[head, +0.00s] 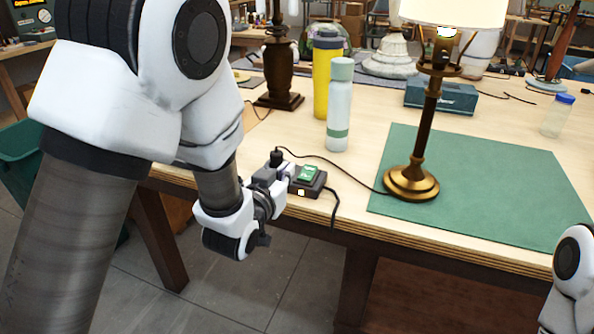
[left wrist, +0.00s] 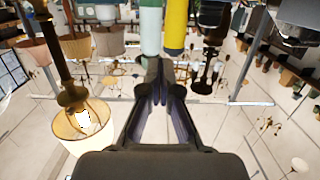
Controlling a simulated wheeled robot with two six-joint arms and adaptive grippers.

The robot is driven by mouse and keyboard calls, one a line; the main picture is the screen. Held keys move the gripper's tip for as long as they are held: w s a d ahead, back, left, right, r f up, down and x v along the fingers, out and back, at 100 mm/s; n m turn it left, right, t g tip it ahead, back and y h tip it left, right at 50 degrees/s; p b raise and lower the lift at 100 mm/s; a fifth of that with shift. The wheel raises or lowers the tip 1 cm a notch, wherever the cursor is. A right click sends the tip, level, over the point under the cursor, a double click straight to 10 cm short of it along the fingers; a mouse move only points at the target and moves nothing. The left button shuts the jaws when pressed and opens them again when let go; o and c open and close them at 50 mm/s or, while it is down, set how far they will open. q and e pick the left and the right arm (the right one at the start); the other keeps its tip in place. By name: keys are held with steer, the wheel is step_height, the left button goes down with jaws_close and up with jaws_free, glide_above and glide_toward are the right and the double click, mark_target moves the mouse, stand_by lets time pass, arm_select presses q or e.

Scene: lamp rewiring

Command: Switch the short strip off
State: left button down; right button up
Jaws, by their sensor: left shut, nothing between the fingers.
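The short strip (head: 308,184) is a small dark block with a bright green switch (head: 307,174) on top and a small white patch on its front. It sits at the table's near edge, and a dark plug (head: 276,158) stands at its left end. A black cord runs from there to the brass lamp (head: 424,130). My left gripper (head: 284,176) is shut and empty, with its fingertips right beside the strip's left end; I cannot tell whether they touch. The shut fingers (left wrist: 160,88) also show in the left wrist view, where the strip cannot be made out. My right gripper is out of view.
A pale green bottle (head: 340,105) and a yellow bottle (head: 325,72) stand behind the strip. The lamp stands on a green mat (head: 500,188); its bulb (left wrist: 83,118) glows in the left wrist view. A dark lamp base (head: 279,70) stands at the back left.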

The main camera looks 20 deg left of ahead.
arm_select(q)
steer(key=p, duration=0.1)
glide_above(303, 173)
steer(key=s, duration=0.1)
steer(key=shift+s+a+f, duration=0.1)
steer(key=shift+s+f, duration=0.1)
steer(key=shift+f, duration=0.35)
steer(key=f, duration=0.1)
steer(key=w+f, duration=0.1)
steer(key=f, duration=0.1)
steer(key=shift+w+f, duration=0.1)
steer(key=shift+f, duration=0.45)
